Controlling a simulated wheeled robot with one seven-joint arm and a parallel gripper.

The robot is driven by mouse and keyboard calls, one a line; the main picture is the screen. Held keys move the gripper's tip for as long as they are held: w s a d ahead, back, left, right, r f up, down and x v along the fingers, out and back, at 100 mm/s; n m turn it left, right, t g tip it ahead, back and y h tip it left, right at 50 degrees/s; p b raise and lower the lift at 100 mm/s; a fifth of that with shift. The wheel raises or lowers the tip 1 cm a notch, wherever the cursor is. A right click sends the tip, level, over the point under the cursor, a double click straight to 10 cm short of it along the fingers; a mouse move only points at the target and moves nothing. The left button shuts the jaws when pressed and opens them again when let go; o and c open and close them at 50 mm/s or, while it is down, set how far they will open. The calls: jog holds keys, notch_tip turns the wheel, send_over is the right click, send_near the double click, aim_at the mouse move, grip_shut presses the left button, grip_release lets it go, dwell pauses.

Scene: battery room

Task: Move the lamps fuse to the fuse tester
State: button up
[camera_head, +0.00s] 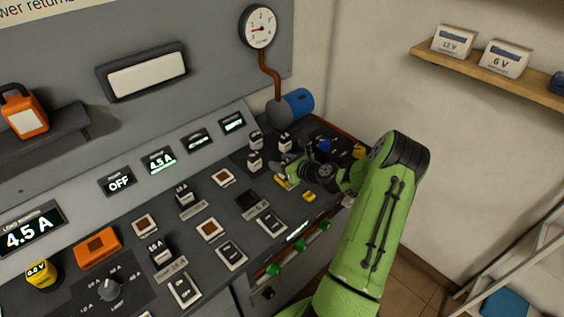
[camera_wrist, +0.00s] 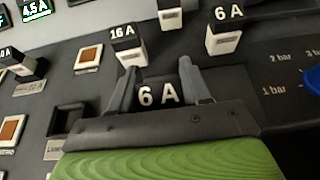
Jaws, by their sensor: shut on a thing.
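My gripper (camera_wrist: 158,88) is shut on a fuse marked 6 A (camera_wrist: 158,96), with one finger on each side of it. Only its top lettering shows clearly; its lower part is hidden, so I cannot tell its height above the panel. In the head view my gripper (camera_head: 284,175) is over the right part of the sloping panel. An empty dark socket (camera_wrist: 68,120), with a partly hidden label starting "LAM", is left of my gripper. It also shows in the head view (camera_head: 247,200). An orange box with a brown top patch (camera_head: 98,247), possibly the fuse tester, lies at the panel's lower left.
Fuses marked 16 A (camera_wrist: 130,48) and 6 A (camera_wrist: 226,38) stand close beyond my fingers. A blue motor (camera_head: 294,104) is at the back right.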

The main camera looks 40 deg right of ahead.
jog(key=shift+f+b, duration=0.3)
jog(key=shift+f, duration=0.25)
jog(key=o, duration=0.8)
jog(key=shift+o, duration=0.2)
jog(key=shift+p+v, duration=2.15)
jog(key=shift+v, duration=3.4)
